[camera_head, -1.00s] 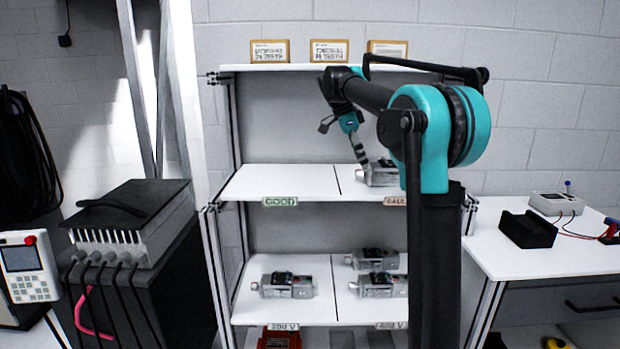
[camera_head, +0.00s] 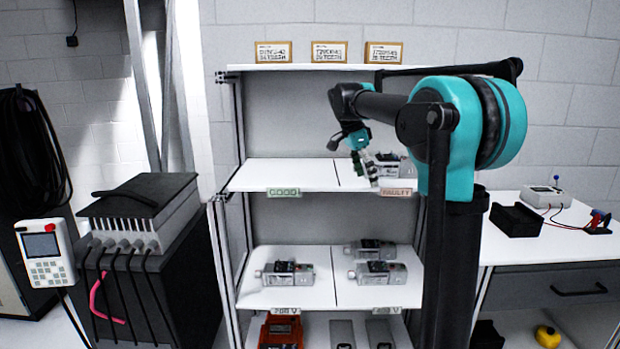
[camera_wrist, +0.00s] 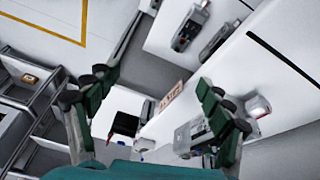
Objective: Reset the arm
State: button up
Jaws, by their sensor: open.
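My gripper (camera_head: 365,168) is at the front edge of the upper shelf, on its faulty-labelled side, with its fingers pointing down. In the wrist view my gripper (camera_wrist: 155,105) shows two dark green and black fingers spread wide with nothing held between them. A grey servo unit (camera_head: 395,168) lies on the faulty side of the upper shelf (camera_head: 300,172), just behind and to the right of the fingers. It is partly hidden by my arm. A grey unit (camera_wrist: 188,135) also shows near the right finger in the wrist view.
The lower shelf (camera_head: 318,292) holds several grey servo units, with one (camera_head: 288,273) on its left side. The good side of the upper shelf is empty. A side table (camera_head: 545,242) with a black holder (camera_head: 516,220) stands right. A black cabinet (camera_head: 150,290) stands left.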

jog(key=s+d+f+n+t+y, duration=0.2)
jog(key=s+f+n, duration=1.2)
jog(key=s+f, duration=1.5)
jog(key=shift+s+f+n+t+y, duration=0.25)
jog(key=shift+n+t+y, duration=0.15)
jog(key=shift+t+y, duration=0.45)
